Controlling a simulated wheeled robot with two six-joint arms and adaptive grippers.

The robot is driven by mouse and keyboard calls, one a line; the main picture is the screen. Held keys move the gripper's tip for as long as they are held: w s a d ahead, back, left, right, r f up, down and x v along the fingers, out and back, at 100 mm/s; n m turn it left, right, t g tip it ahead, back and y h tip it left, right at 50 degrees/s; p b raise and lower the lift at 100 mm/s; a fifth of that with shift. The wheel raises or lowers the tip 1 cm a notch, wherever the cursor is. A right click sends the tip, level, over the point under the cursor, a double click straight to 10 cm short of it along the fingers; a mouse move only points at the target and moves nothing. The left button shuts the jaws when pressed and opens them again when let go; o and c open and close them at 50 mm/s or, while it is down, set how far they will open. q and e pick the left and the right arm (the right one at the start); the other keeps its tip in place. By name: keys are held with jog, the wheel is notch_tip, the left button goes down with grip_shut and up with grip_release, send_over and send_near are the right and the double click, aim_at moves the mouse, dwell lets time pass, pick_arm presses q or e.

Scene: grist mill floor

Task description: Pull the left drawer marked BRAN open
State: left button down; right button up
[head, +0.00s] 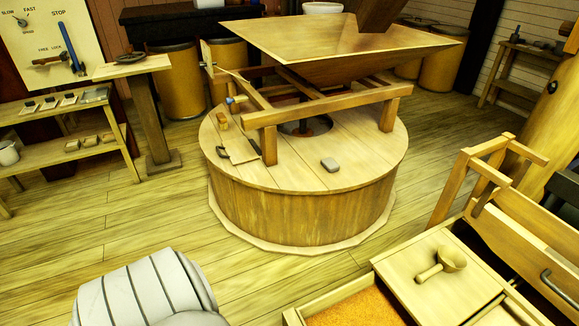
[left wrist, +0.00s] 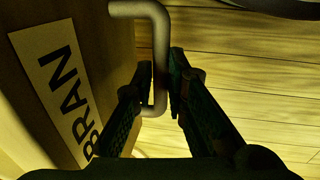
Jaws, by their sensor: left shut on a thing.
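In the left wrist view, a wooden drawer front (left wrist: 100,50) carries a pale label (left wrist: 60,95) reading BRAN in dark letters. A grey bent bar handle (left wrist: 155,30) stands out from the drawer front. My left gripper (left wrist: 161,92) has its two dark fingers shut on the handle, one on each side of the bar. How far the drawer stands out cannot be told. The head view does not show my left gripper or the BRAN label. My right gripper is in neither view.
In the head view, a wooden bin with orange-brown meal (head: 360,308) lies at the lower right, with a scoop (head: 441,264) on the board beside it. The round millstone casing (head: 300,215) stands in the middle. Plank floor is open around it.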

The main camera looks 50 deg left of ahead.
pick_arm(q)
jog(key=shift+s, duration=0.1)
jog(key=c, duration=1.6)
grip_release()
notch_tip(320, 180, up, 12)
jog(key=s, duration=0.2)
jog(key=shift+a, duration=0.25)
jog(key=shift+f, duration=0.15)
